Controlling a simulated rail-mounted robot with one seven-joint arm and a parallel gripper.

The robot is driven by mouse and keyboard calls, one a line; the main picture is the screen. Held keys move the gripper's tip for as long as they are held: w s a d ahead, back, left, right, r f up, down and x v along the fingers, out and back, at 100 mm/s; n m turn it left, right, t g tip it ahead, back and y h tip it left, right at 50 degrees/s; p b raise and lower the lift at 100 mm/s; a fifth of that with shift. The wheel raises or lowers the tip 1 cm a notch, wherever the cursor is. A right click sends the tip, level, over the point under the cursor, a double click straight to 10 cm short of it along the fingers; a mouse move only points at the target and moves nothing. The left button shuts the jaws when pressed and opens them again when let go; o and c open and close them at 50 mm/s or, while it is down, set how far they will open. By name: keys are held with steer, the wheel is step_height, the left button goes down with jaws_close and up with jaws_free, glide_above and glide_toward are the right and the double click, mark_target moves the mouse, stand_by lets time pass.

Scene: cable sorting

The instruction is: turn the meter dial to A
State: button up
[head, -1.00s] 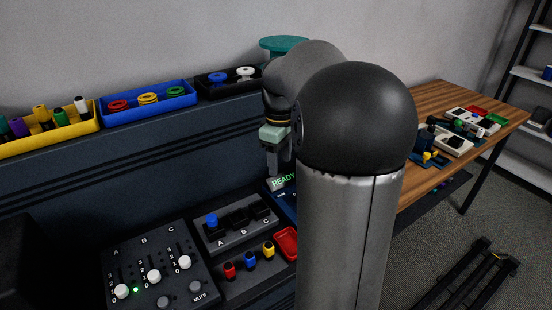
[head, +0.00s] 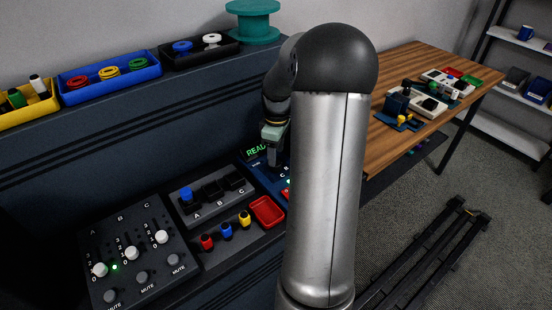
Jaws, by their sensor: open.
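The meter (head: 258,178) is a blue unit with a lit green display (head: 256,151) whose visible letters read "REA". My own arm hides its right part. I cannot make out the dial; it is hidden behind my gripper or arm. My gripper (head: 274,163) points down over the meter, just right of the visible display letters. Its jaws are open, with nothing seen between them. I cannot tell whether the fingers touch anything.
Left of the meter is a grey block (head: 212,193) with slots A, B, C and a blue plug. Colored plugs and a red tray (head: 267,211) sit in front. A slider panel (head: 135,255) is at lower left. Bins line the back ledge. A wooden table (head: 405,58) stands right.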

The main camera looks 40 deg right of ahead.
steer(key=shift+f, duration=1.7)
steer(key=c, duration=1)
steer(key=shift+o, duration=0.2)
steer(key=shift+m, duration=0.3)
steer(key=m+b, duration=0.1)
steer(key=m, duration=0.4)
steer(key=shift+m, duration=0.3)
steer(key=m+b, duration=0.1)
steer(key=m, duration=0.4)
steer(key=shift+m, duration=0.4)
